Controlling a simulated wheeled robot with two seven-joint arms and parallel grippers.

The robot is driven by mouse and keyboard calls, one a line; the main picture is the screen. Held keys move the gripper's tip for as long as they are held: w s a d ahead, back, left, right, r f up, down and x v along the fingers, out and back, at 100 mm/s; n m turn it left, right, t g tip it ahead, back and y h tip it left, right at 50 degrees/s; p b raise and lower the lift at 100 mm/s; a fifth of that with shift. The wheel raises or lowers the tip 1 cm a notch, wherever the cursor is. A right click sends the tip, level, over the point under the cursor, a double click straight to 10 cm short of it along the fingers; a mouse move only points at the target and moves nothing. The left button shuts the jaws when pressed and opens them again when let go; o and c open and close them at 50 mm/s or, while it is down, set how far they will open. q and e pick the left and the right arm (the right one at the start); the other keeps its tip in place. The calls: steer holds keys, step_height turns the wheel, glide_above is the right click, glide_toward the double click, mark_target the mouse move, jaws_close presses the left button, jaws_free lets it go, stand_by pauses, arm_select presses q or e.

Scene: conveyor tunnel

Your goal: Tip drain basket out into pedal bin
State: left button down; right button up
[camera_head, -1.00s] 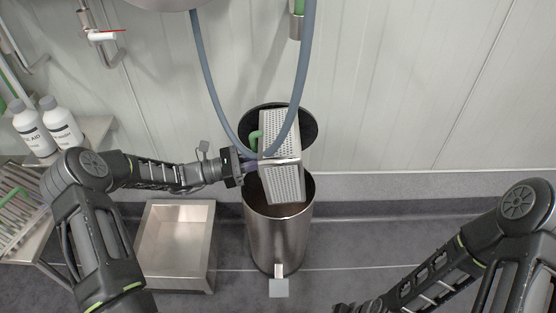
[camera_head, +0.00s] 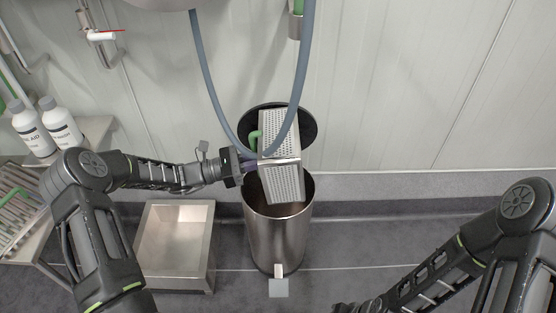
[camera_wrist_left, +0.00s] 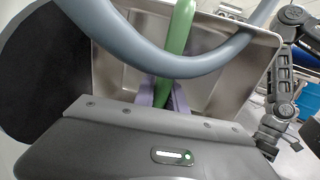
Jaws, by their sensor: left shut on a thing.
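The drain basket (camera_head: 282,184) is a perforated metal box with a green handle (camera_head: 255,142). In the head view it is tipped steeply, with its perforated faces toward me, over the mouth of the pedal bin. My left gripper (camera_head: 251,165) is at its left side. In the left wrist view its purple fingers (camera_wrist_left: 164,97) are shut around the green handle (camera_wrist_left: 178,45). The pedal bin (camera_head: 277,238) is a steel cylinder with its dark round lid (camera_head: 308,128) raised behind and its pedal (camera_head: 278,287) in front. The bin's inside is mostly hidden. My right gripper is out of frame.
A blue-grey hose (camera_head: 205,65) hangs in a loop across the basket. A metal box-shaped basin (camera_head: 150,228) stands left of the bin. White bottles (camera_head: 62,124) stand on a shelf at left. The floor right of the bin is clear.

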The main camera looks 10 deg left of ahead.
mark_target(281, 173)
arm_select(q)
steer(key=shift+r, duration=0.1)
steer(key=s+a+r+n+t+y, duration=0.1)
steer(key=s+r, duration=0.4)
steer(key=s, duration=0.6)
steer(key=shift+a+r+n+t+y, duration=0.35)
steer(key=shift+a+n+t, duration=0.2)
steer(key=shift+t, duration=0.35)
